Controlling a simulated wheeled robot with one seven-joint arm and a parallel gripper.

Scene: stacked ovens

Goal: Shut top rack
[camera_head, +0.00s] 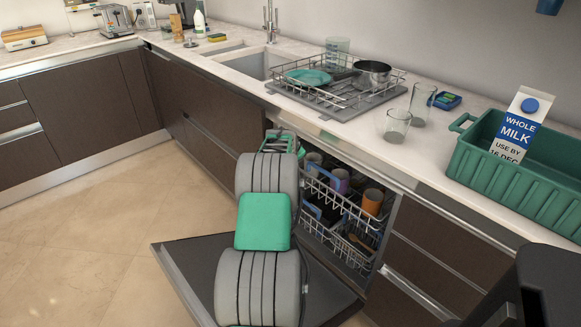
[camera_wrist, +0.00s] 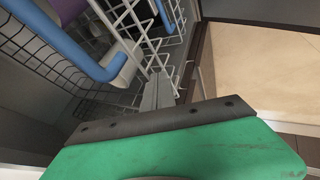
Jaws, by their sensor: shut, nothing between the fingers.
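The dishwasher stands open under the counter, its door (camera_head: 190,262) lowered flat. The top rack (camera_head: 322,192) is white wire and holds a purple cup (camera_head: 340,180), an orange cup (camera_head: 372,201) and a pale cup (camera_head: 313,164). In the wrist view its white wires (camera_wrist: 133,16) and a blue bar (camera_wrist: 75,48) fill the upper left. My gripper (camera_wrist: 158,92) is shut and empty, its fingertips close beside the wires; I cannot tell whether they touch. In the head view my arm covers the rack's left part, and the fingertips are hidden.
A lower rack (camera_head: 350,243) lies below. The counter above holds a dish rack (camera_head: 335,92), two glasses (camera_head: 397,125), a green crate (camera_head: 490,165) and a milk carton (camera_head: 517,130). Open tiled floor (camera_head: 80,240) lies to the left.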

